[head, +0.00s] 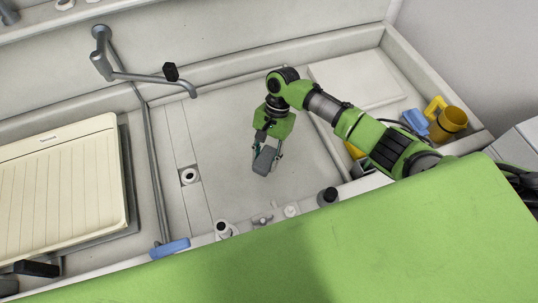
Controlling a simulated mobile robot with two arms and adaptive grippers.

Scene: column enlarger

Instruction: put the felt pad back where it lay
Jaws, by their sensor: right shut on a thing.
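My right gripper (267,152) points down over the pale floor of the sink-like tray, right of centre in the head view. It is shut on a small grey block-shaped piece, which looks like the felt pad (265,161). The pad is tilted in the jaws, and I cannot tell whether its lower edge touches the floor below. The fingers cover part of it. My left gripper is not in view.
A cream ribbed board (60,185) lies at left. A drain hole (189,176) is left of the gripper. A blue piece (170,248) lies in front; a yellow mug (450,122) stands at right.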

